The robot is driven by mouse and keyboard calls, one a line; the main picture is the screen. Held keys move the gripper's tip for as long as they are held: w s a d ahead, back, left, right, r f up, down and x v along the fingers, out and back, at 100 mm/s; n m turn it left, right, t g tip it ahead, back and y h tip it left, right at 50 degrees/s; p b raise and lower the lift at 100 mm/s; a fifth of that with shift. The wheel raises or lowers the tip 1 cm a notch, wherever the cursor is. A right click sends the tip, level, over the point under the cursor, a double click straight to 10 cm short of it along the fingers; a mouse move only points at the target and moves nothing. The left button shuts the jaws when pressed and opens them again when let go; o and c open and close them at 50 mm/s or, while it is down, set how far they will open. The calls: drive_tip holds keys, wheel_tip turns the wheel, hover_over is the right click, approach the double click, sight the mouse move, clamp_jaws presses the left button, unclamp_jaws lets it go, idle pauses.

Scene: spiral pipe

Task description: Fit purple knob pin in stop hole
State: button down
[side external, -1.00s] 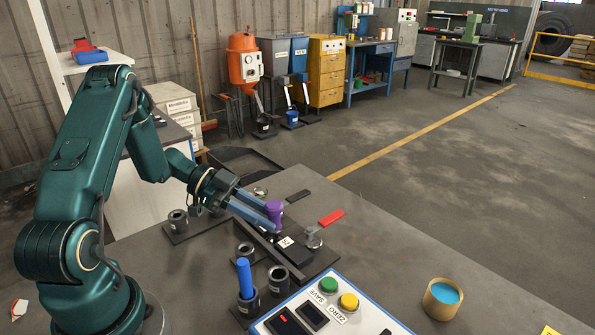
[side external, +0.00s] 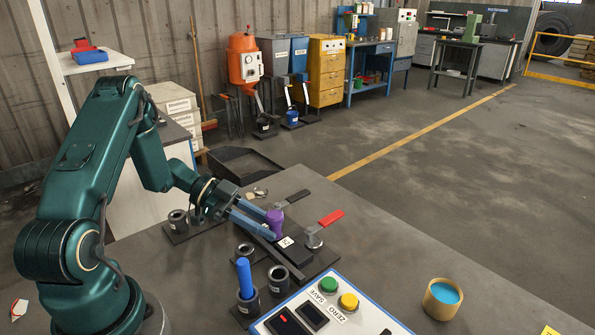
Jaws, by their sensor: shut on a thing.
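The purple knob pin (side external: 274,221) stands roughly upright between the blue-grey fingertips of my gripper (side external: 271,227), which is shut on it. The pin is over the dark fixture plate (side external: 312,268) on the bench, beside a black block (side external: 294,250) with a white label. The pin's lower end is hidden by the fingers and the block. The stop hole cannot be made out, so I cannot tell whether the pin is in it or above it.
A metal clamp-like part (side external: 313,239) stands right of the block. A blue rod (side external: 245,277) stands in a dark holder at front. The bench's right side is mostly clear.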

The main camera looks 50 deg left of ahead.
drive_tip(key=shift+f, duration=0.2)
drive_tip(key=c, duration=0.6)
unclamp_jaws()
drive_tip(key=shift+r, duration=0.1)
